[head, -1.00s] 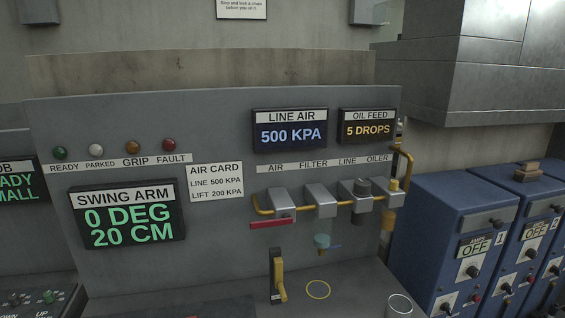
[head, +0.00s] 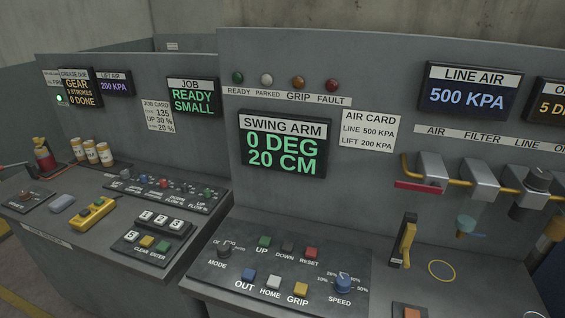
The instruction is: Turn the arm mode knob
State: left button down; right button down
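The arm mode knob (head: 224,251) is a small dark knob above the MODE label, at the left end of the sloped control panel (head: 210,277) in the head view. Small markings sit around it, but its setting is too small to read surely. The SWING ARM display (head: 284,145) above reads 0 DEG, 20 CM. Neither of my grippers is in view.
A yellow-handled lever (head: 405,243) stands right of the panel beside a yellow ring (head: 441,270). Air fittings with yellow pipe (head: 480,180) stick out at the right. Left is another console with a keypad (head: 155,235), a yellow pendant (head: 93,214) and several small canisters (head: 91,152).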

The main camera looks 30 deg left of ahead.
aim_at(224, 250)
jog(key=u, duration=1.65)
